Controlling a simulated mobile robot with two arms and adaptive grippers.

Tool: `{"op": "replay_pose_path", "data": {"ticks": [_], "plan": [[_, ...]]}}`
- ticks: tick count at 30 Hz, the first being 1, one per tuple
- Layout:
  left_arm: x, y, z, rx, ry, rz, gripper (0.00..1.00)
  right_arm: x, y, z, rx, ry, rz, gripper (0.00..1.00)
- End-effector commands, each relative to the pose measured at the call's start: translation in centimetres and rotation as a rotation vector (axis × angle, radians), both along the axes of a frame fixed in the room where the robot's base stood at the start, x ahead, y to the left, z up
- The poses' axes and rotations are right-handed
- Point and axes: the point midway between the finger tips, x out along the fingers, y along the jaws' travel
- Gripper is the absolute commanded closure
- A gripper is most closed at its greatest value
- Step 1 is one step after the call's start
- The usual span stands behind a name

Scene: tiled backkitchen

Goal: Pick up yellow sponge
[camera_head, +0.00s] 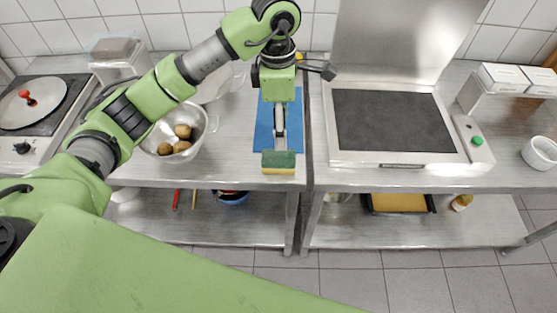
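The sponge (278,162), green on top with a yellow lower edge, is near the front edge of the left steel counter. It overlaps the near end of a blue board (264,130). My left arm reaches in from the left, and its gripper (280,118) is above the board, just behind the sponge in the picture. A narrow grey part runs from the wrist towards the sponge. I cannot tell whether the fingers touch or grip it. My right gripper is not in view.
A metal bowl with potatoes (182,131) stands left of the board. A griddle with a raised lid (392,121) is on the right counter. Lower shelves hold a blue bowl (233,198) and a tray (399,203).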

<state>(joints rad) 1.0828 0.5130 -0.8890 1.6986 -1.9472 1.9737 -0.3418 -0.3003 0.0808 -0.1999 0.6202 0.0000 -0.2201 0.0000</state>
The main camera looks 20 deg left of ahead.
Motion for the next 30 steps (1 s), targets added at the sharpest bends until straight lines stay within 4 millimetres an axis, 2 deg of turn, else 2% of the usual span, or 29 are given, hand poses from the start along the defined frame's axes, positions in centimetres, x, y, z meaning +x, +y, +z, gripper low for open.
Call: {"op": "replay_pose_path", "data": {"ticks": [1,4,15,23,27,30], "plan": [[0.1,0.8,0.1,0.028,0.000,0.005,0.39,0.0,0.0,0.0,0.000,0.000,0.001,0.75],[0.2,1.4,-0.5,0.051,0.002,0.010,0.39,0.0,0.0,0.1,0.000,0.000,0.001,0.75],[0.1,1.3,-7.1,0.049,0.004,0.011,0.39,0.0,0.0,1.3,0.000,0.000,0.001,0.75],[0.0,1.0,-9.0,0.045,0.005,0.009,0.39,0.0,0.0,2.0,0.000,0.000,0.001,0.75],[-0.1,0.7,-11.0,0.046,0.007,0.009,0.39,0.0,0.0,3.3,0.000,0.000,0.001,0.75],[0.0,0.7,-12.5,0.046,0.005,0.011,0.39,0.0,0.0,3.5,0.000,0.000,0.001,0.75]]}}
